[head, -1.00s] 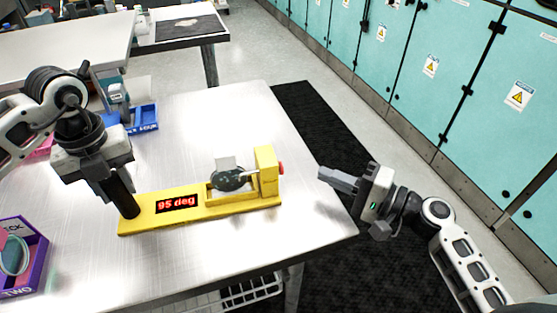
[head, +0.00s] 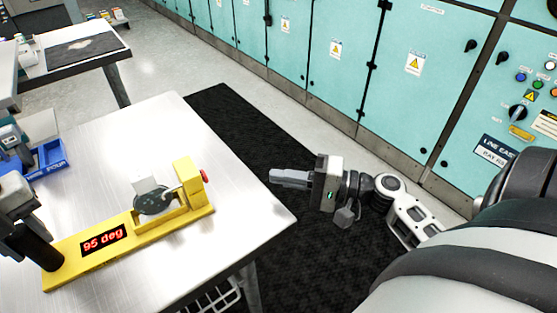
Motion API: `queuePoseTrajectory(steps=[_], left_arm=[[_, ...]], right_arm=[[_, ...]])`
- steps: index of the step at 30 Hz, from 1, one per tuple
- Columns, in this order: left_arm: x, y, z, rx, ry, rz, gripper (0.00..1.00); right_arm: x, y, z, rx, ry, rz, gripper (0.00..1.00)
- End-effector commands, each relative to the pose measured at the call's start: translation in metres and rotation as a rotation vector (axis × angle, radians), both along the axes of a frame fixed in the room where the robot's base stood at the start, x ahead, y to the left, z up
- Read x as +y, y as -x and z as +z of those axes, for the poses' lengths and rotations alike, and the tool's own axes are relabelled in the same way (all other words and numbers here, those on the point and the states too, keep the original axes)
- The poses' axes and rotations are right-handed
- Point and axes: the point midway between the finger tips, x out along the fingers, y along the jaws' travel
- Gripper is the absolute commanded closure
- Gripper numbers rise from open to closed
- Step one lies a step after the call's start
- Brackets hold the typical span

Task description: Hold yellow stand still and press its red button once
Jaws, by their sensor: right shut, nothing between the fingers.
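The yellow stand (head: 72,266) lies along the table with a red "95 deg" display (head: 103,240). A dark round disc (head: 155,201) with a pale tab sits in its frame. The red button (head: 204,176) is on the right face of the upright yellow block. My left gripper (head: 28,236), partly cut off at the left edge, is around the black post (head: 42,252) at the stand's left end and appears closed on it. My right gripper (head: 274,178) is shut and empty, off the table's right edge, fingertips pointing left toward the button with a clear gap.
The metal table (head: 200,265) is bare around the stand's right end. A dark mat (head: 235,135) covers the floor beside the table. Teal cabinets (head: 410,100) line the wall behind.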

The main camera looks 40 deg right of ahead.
Motion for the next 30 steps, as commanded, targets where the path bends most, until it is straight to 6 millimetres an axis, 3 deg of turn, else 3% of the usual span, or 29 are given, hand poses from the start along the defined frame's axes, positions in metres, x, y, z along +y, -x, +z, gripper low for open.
queuePoseTrajectory(steps=[1, 2, 11, 30], left_arm=[[0.000, 0.000, 0.001, -0.001, 0.001, 0.001, 0.52], [0.000, 0.000, 0.001, -0.001, 0.001, 0.001, 0.43], [0.000, 0.000, 0.001, -0.001, 0.000, 0.000, 0.43], [0.000, 0.000, 0.050, -0.001, 0.000, -0.001, 0.43]], right_arm=[[0.000, 0.000, 0.000, 0.000, 0.000, 0.000, 1.00], [0.000, 0.000, 0.000, 0.000, 0.000, 0.000, 1.00], [0.000, 0.000, 0.000, 0.000, 0.000, 0.000, 1.00], [0.000, 0.000, -0.001, 0.000, 0.000, 0.000, 1.00]])
